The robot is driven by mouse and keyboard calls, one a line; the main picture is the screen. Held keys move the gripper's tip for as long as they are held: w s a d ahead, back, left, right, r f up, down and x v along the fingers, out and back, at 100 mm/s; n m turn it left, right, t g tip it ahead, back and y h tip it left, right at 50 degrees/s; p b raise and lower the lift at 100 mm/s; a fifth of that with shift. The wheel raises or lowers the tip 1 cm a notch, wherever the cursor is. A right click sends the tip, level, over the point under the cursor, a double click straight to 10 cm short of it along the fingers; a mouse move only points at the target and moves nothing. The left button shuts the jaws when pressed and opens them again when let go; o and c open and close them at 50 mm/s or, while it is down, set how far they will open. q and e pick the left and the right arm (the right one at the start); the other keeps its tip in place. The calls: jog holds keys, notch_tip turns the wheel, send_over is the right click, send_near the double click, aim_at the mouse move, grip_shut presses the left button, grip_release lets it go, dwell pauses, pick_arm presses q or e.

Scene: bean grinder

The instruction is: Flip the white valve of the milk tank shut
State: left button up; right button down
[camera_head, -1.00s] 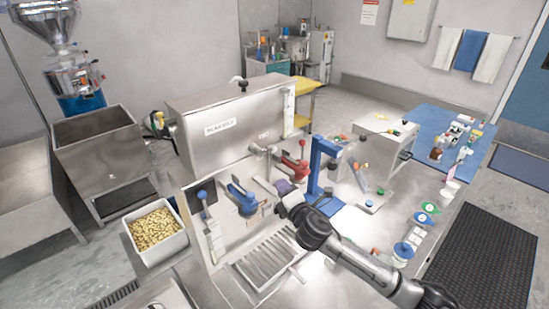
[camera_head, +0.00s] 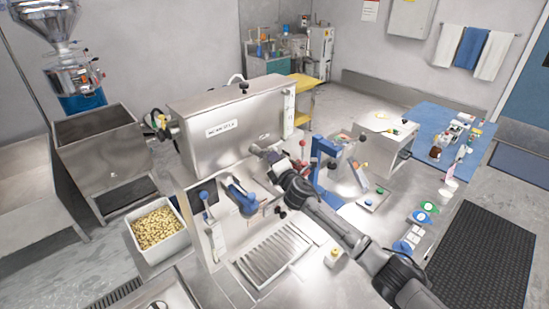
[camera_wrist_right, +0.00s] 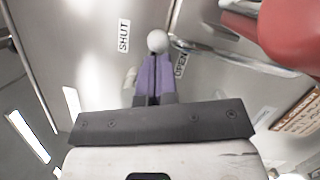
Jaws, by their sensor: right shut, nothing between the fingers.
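The milk tank (camera_head: 222,132) is the large steel box at centre-left in the head view, with a label on its front. In the right wrist view the white round knob of the valve (camera_wrist_right: 157,41) stands just beyond my fingertips, between a SHUT label (camera_wrist_right: 123,36) on the left and an OPEN label (camera_wrist_right: 181,64) on the right. My right gripper (camera_wrist_right: 154,66) is shut and empty, its purple fingers pointing at the knob. Whether they touch it I cannot tell. In the head view the wrist hides the valve. My left gripper is not in view.
A red part (camera_wrist_right: 290,32) is close at the upper right of the wrist view. In the head view a blue lever (camera_head: 242,196), a blue stand (camera_head: 322,158) and a drip grate (camera_head: 272,256) surround my right arm. A bin of beans (camera_head: 158,228) stands at left.

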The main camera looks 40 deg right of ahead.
dwell(0.3)
jog(key=n, duration=0.2)
jog(key=r+n+t+b, duration=0.1)
jog(key=n, duration=0.1)
jog(key=shift+d+r, duration=0.2)
jog(key=shift+d, duration=0.15)
